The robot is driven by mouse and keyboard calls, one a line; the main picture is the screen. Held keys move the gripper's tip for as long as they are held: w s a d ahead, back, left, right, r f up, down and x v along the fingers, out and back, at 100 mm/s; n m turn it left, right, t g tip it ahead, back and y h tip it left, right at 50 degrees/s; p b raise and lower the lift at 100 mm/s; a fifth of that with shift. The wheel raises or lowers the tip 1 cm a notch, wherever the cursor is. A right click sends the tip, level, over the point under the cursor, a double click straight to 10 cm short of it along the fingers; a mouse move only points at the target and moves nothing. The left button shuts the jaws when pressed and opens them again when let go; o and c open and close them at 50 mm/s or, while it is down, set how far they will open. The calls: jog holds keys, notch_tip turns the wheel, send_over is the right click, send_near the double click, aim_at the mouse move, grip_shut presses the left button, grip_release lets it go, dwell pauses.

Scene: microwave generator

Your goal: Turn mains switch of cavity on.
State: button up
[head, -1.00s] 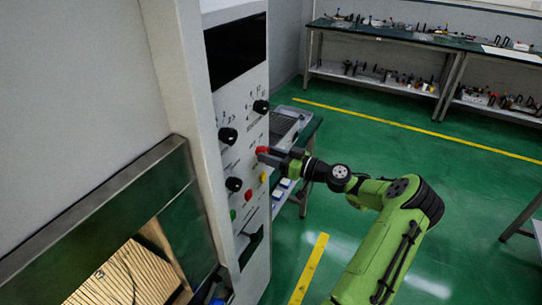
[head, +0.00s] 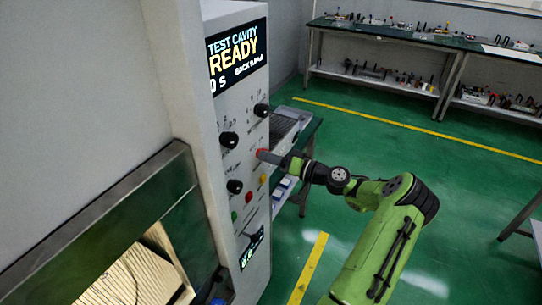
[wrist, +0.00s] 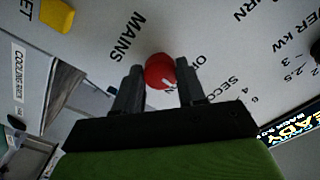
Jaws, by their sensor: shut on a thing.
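The mains switch is a red round knob (wrist: 160,70) beside the printed word MAINS on the panel. It has a white mark on its face, on the side towards my gripper. In the head view the red knob (head: 262,152) is partly covered by my fingers. My gripper (wrist: 160,88) has one dark finger on each side of the knob and is shut on it. In the head view my gripper (head: 266,156) reaches the panel from the right. The cavity's display (head: 238,55) is lit and reads TEST CAVITY READY.
Black knobs (head: 234,186) sit on the panel around the switch. A yellow button (head: 263,179), a green button (head: 234,215) and a red button (head: 249,196) are below. A lit small screen (head: 252,248) is lower down.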

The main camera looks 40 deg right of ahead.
jog(key=m+p, duration=0.2)
jog(key=m, duration=0.3)
dwell(0.8)
jog(key=o, duration=1.1)
jog(key=b+v, duration=0.1)
jog(key=v, duration=1.5)
jog(key=shift+a+r, duration=0.1)
